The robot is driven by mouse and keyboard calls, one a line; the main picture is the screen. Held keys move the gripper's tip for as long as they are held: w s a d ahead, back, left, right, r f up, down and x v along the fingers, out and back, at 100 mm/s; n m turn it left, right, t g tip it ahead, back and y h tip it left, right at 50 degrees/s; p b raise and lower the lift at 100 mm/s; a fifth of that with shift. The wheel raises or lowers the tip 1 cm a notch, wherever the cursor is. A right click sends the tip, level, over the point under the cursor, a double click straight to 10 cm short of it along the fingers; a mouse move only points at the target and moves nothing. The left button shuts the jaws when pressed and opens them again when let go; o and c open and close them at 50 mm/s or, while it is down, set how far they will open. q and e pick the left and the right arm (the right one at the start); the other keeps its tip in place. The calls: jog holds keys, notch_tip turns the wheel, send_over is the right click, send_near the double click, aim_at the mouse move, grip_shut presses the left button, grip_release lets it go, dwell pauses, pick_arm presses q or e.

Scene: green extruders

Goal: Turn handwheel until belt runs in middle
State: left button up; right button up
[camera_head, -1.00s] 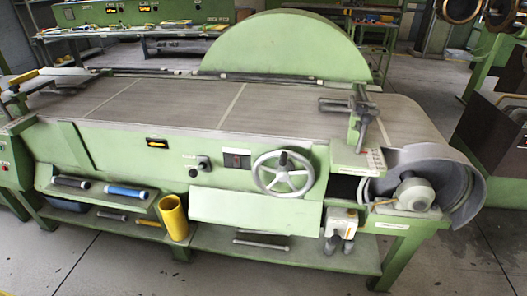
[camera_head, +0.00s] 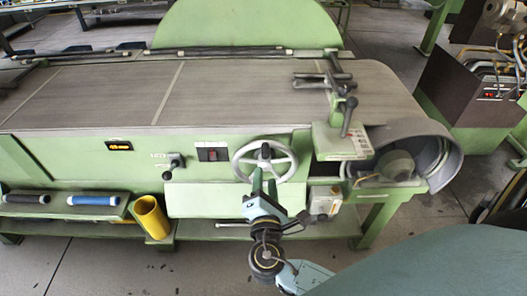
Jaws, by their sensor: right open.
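The grey handwheel (camera_head: 239,165) is on the front of the green machine (camera_head: 219,197), and its dark knob is near the top of the wheel. The wide grey-brown belt (camera_head: 260,93) lies along the machine's top, with pale seams across it. Its right end curves down at the roller end by a grey guard (camera_head: 440,157). My right gripper (camera_head: 264,166) comes up from below in front of the wheel, open, its fingers reaching the wheel's middle area just under the knob. It hides part of the hub and lower rim. I cannot tell whether it touches. My left gripper is out of view.
A lever clamp stand (camera_head: 342,100) rises at the belt's right end. A yellow cylinder (camera_head: 151,217) and a blue roll (camera_head: 94,200) sit at the lower left. A lit display (camera_head: 119,146) and switches are left of the wheel. A dark cabinet (camera_head: 470,105) stands at right.

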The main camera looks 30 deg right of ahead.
aim_at(265, 159)
jog(key=x, duration=1)
jog(key=shift+f, duration=0.1)
jog(key=shift+a, duration=0.1)
jog(key=shift+c, duration=0.2)
grip_shut()
